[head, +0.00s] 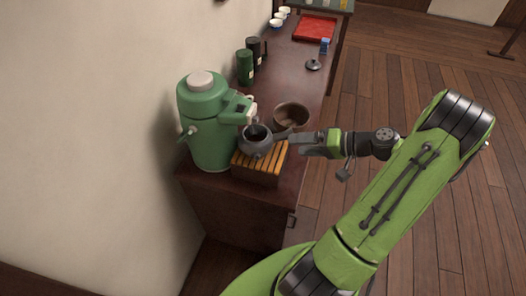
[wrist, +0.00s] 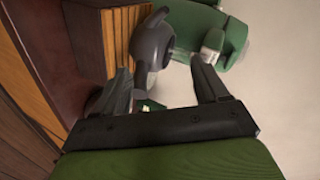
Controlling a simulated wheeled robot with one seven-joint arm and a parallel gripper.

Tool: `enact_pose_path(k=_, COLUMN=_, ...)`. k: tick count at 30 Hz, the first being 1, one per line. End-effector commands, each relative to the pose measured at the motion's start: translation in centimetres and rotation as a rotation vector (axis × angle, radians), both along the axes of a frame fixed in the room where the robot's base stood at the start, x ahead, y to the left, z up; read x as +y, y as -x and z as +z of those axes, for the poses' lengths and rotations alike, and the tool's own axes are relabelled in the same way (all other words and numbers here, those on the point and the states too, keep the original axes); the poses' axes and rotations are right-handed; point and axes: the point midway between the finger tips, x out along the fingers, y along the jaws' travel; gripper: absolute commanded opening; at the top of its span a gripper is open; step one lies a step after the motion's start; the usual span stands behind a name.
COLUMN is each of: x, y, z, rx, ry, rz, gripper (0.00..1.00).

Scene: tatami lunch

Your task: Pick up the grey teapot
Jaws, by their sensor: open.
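The grey teapot (head: 256,146) has a round body and an open, dark top. It sits on a slatted wooden box (head: 259,174) in front of the green dispenser. My gripper (head: 284,140) is at the teapot's right side in the head view. In the wrist view the teapot (wrist: 150,45) lies just ahead of my open gripper (wrist: 161,66), closer to the left finger. I cannot tell whether that finger touches it. The head view partly hides the fingertips against the teapot.
A green dispenser (head: 208,145) stands close behind the teapot by the wall. A brown bowl (head: 291,114) is just beyond my gripper.

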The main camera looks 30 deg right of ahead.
Motion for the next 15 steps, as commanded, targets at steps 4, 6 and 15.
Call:
enact_pose_path(k=4, x=-4.4, y=2.2, z=-4.0, rx=-0.159, ry=-0.126, rz=-0.169, gripper=0.73)
enact_pose_path(k=6, x=-5.4, y=2.9, z=-4.4, rx=-0.204, ry=-0.149, rz=-0.210, gripper=0.73)
enact_pose_path(k=15, x=-3.3, y=-1.4, z=-5.0, rx=-0.224, ry=-0.161, rz=-0.221, gripper=0.73)
